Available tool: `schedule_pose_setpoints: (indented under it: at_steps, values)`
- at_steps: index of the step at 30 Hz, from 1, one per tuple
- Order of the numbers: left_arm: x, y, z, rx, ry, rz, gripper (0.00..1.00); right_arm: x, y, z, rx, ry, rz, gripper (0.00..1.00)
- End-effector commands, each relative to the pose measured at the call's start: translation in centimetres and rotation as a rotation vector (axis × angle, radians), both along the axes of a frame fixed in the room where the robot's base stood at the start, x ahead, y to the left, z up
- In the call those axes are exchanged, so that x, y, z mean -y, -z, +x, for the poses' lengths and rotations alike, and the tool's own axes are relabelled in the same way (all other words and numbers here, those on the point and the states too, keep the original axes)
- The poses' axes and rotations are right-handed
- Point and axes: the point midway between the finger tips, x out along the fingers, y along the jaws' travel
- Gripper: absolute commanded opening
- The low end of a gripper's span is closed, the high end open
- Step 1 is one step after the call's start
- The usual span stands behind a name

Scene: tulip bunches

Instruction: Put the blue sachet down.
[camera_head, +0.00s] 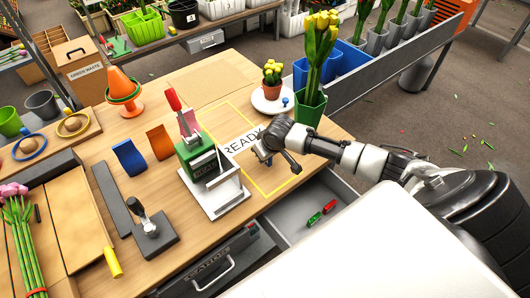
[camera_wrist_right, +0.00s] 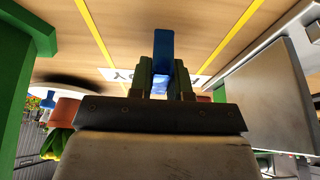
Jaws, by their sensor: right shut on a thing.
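My right gripper (camera_head: 268,157) comes in from the right in the head view and is over the yellow-outlined READY area (camera_head: 241,142) of the table. In the wrist view its fingers (camera_wrist_right: 162,82) are shut on a blue sachet (camera_wrist_right: 163,48), whose blue end sticks out beyond them. In the head view the held sachet is mostly hidden by the gripper. I cannot tell whether it touches the table. Another blue sachet (camera_head: 130,158) stands at the left of the table, beside an orange sachet (camera_head: 160,142). My left gripper is not in view.
A green-and-white device (camera_head: 203,165) stands left of my gripper. An open drawer (camera_head: 300,207) lies below the table's front edge.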

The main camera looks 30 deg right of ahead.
Motion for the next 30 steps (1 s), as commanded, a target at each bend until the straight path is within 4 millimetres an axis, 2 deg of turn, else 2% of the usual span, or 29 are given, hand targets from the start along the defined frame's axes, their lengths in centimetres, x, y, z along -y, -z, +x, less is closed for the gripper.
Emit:
schedule_pose_setpoints:
  at_steps: [4, 15, 16, 20, 21, 30]
  values:
    - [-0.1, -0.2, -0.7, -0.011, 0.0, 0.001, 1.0, 0.0, 1.5, 0.0, 0.001, -0.001, 0.0, 0.0]
    - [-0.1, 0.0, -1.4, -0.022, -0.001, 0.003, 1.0, 0.0, 2.0, 0.0, 0.001, 0.0, 0.0, 0.0]
    - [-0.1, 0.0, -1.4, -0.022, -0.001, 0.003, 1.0, 0.0, 2.0, 0.0, 0.001, 0.0, 0.0, 0.21]
    - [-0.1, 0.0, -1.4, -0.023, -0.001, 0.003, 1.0, 0.0, 2.0, 0.0, 0.001, 0.0, 0.0, 0.41]
    - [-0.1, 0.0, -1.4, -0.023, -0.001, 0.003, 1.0, 0.0, 1.9, 0.0, 0.001, 0.0, 0.0, 0.43]
    - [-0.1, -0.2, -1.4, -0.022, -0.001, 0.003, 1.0, 0.1, 1.6, 0.0, 0.002, -0.001, 0.0, 0.43]
